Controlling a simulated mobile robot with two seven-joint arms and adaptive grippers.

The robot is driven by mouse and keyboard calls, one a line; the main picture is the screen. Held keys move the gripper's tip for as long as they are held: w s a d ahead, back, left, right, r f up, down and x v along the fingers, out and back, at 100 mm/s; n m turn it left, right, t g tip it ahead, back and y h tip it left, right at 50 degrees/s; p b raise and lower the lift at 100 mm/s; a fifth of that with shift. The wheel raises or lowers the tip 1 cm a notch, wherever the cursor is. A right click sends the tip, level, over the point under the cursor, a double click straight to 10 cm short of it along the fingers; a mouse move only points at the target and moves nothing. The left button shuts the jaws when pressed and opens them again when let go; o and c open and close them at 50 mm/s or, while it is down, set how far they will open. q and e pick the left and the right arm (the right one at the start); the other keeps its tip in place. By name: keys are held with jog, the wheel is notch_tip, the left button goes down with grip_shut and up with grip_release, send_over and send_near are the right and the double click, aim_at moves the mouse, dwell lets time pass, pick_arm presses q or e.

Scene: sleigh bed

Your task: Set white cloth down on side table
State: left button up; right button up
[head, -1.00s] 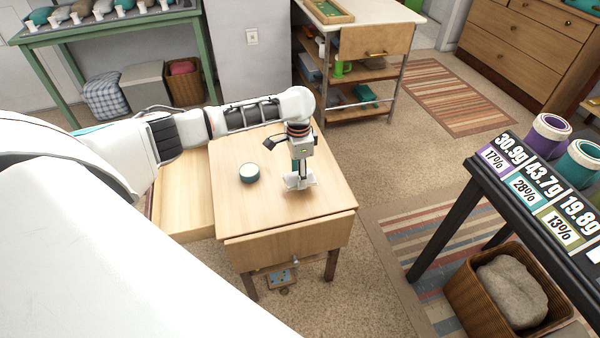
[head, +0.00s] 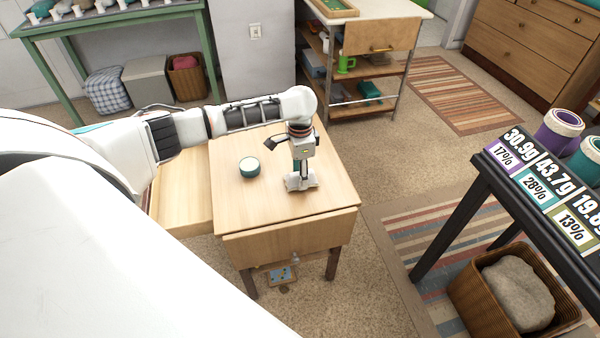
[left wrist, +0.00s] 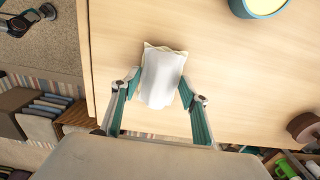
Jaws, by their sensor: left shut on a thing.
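The white cloth (left wrist: 162,78) is a small folded piece with a cream edge, seen between my left gripper's fingers in the left wrist view. My left gripper (head: 299,184) points down over the right part of the wooden side table (head: 235,205) and is shut on the cloth. It also shows in the left wrist view (left wrist: 158,108). In the head view the cloth (head: 301,183) is at the tabletop; whether it bears on the wood is hard to tell. My right gripper is not in view.
A teal tin with a pale top (head: 249,167) stands on the table left of the gripper. A dark shelf with numbered labels (head: 545,190) and a wicker basket holding a grey lump (head: 515,290) are at the right. The tabletop front is clear.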

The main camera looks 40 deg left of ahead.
pick_arm(q)
jog(key=shift+f, duration=0.35)
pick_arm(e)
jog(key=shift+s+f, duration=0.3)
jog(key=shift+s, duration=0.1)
pick_arm(q)
jog(key=shift+f, duration=0.1)
jog(key=o, duration=1.1)
jog(key=shift+o, duration=0.2)
jog(key=shift+r, duration=0.25)
notch_tip(320, 180, up, 12)
jog(key=shift+f, duration=0.25)
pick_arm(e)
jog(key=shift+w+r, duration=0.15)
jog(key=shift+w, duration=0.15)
